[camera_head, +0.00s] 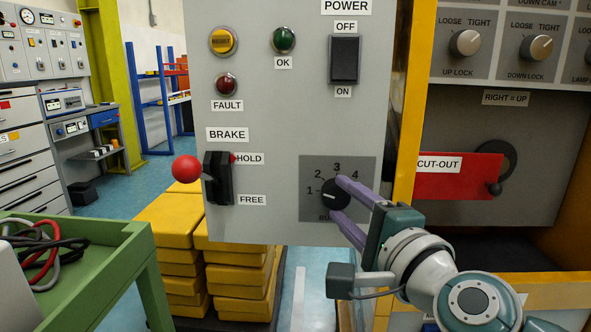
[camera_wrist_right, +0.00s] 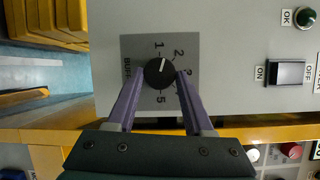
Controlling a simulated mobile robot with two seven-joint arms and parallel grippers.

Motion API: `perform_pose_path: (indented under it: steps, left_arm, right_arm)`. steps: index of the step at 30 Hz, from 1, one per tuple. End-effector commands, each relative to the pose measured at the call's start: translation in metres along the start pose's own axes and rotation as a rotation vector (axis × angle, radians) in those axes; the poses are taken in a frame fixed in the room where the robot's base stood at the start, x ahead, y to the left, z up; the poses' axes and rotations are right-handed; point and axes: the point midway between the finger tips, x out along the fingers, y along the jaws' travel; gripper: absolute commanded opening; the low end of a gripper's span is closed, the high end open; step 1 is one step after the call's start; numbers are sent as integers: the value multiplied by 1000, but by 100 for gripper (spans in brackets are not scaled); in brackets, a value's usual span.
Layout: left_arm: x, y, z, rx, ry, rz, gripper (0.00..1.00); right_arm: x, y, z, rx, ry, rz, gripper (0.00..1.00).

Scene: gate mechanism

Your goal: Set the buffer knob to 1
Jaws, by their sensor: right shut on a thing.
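The buffer knob (camera_head: 335,194) is a round black dial on a darker grey plate (camera_head: 312,168) low on the grey control panel. Its scale shows numbers 1 to 4 in the head view; a 5 shows in the wrist view. The knob also shows in the right wrist view (camera_wrist_right: 159,73), where its pale mark points near the 1, slightly toward the 2. My right gripper (camera_head: 337,197) has its two purple fingers on either side of the knob and is shut on it. The fingers hide part of the scale and label. My left gripper is not in view.
A brake lever with a red ball (camera_head: 186,169) sticks out left of the knob. A power switch (camera_head: 345,60) and lamps are above. A red cut-out flap (camera_head: 460,176) is to the right. A green cart (camera_head: 95,250) and yellow blocks (camera_head: 180,240) stand lower left.

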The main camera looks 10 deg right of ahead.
Motion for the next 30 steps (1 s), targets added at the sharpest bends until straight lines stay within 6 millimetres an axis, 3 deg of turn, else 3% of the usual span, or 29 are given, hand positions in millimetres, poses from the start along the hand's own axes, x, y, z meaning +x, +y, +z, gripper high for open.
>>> perform_pose_path:
  steps: [1, 3, 12, 30]
  left_arm:
    - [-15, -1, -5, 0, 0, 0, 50]
    - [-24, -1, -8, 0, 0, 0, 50]
    - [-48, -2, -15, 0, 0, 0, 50]
    - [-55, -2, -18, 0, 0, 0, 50]
  right_arm:
    - [0, -8, 1, -33, 4, 19, 0]
    - [0, -8, 1, -82, 7, 40, 0]
    - [0, -6, 2, -234, 16, 104, 0]
    - [0, -2, 1, -299, 21, 130, 0]
